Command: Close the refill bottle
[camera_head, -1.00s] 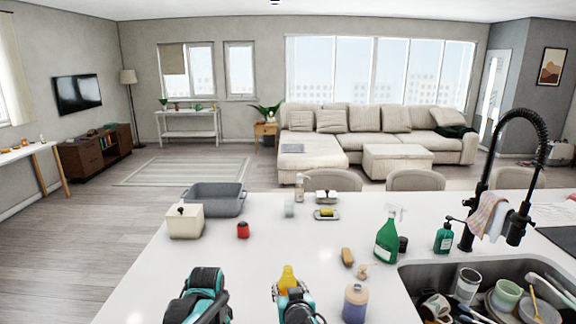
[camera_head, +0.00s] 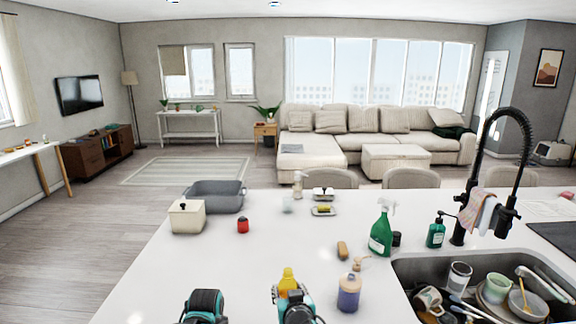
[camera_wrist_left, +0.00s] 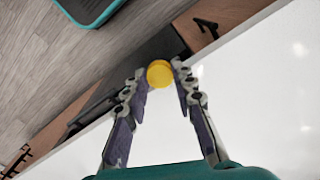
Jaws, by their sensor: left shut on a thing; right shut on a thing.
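The yellow refill bottle (camera_head: 287,279) shows in the head view at the bottom middle, with its narrow top up. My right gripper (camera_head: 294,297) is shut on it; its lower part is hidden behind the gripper. My left arm (camera_head: 204,303) is to the left of it, and its fingers are out of the head view. In the left wrist view my left gripper (camera_wrist_left: 159,76) is shut on a small round yellow cap (camera_wrist_left: 159,74), held at the fingertips. The cap is apart from the bottle.
The sink (camera_head: 405,270) with dishes is farther right.

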